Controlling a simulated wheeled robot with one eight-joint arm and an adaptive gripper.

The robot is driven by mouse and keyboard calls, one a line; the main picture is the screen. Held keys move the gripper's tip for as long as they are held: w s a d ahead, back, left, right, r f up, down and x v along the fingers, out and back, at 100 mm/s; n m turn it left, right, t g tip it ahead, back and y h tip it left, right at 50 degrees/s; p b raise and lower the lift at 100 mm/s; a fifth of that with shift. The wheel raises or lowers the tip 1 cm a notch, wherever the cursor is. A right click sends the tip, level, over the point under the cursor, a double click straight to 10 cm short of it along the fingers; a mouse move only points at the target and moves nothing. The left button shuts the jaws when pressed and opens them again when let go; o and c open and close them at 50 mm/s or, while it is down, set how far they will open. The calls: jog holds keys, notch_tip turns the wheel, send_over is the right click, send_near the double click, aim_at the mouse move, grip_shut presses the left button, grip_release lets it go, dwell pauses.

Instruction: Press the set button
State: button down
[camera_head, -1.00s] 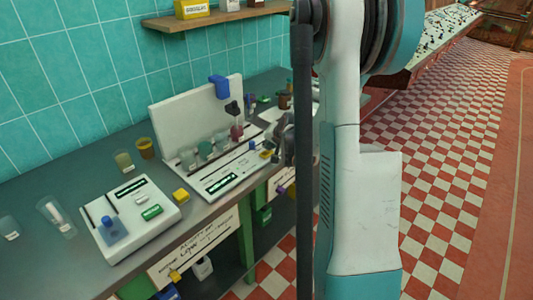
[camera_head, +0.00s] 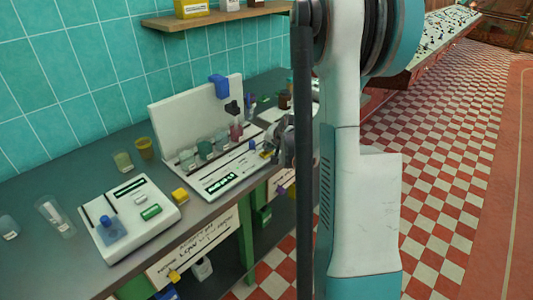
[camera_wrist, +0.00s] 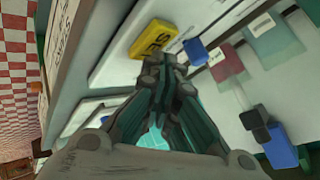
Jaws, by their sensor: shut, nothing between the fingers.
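The set button is a yellow block with dark lettering (camera_wrist: 150,38) in the wrist view, on the front panel of a white instrument. In the head view it is a small yellow spot (camera_head: 266,154) at the right end of that panel, partly hidden by my gripper. My gripper (camera_wrist: 160,66) is shut and empty, its fingertips right beside the button's lower edge in the wrist view. I cannot tell whether they touch it. In the head view my gripper (camera_head: 270,137) is over the right end of the white instrument (camera_head: 215,186).
A small blue knob (camera_wrist: 197,50) sits close beside the fingertips. Several cups stand in the instrument's rack. A second white device (camera_head: 158,228), a yellow block (camera_head: 180,195) and amber cups (camera_head: 144,148) stand to the left on the grey counter (camera_head: 60,180).

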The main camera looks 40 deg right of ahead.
aim_at(269, 152)
jog(key=shift+f+b, duration=0.45)
jog(key=shift+f, duration=0.05)
dwell(0.4)
jog(key=shift+r, duration=0.1)
jog(key=shift+r+p, duration=0.6)
jog(key=shift+r, duration=0.2)
jog(key=shift+r, duration=0.1)
jog(key=shift+r+p, duration=1.7)
jog(key=shift+r, duration=0.8)
